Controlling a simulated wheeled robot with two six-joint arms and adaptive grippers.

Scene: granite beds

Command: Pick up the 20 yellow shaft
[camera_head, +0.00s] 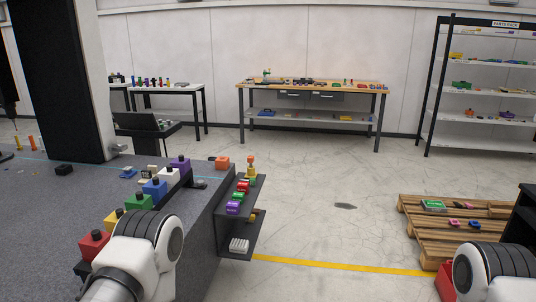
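Two small upright yellow-orange cylinders stand at the far left of the grey bed, one yellow-orange cylinder (17,143) beside another (31,142). A yellow-orange upright piece (251,166) also stands at the top of the small side shelf. I cannot read any number on these, so I cannot tell which is the 20 yellow shaft. Neither of my grippers is in view. Only a rounded link of my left arm shows at the bottom left, and one of my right arm at the bottom right.
Coloured blocks with dark knobs, including a red block (94,244) and a blue block (154,189), line the grey bed (45,210). The dark side shelf (236,218) holds small parts. A wooden pallet (433,228) lies right; a workbench (312,84) stands behind.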

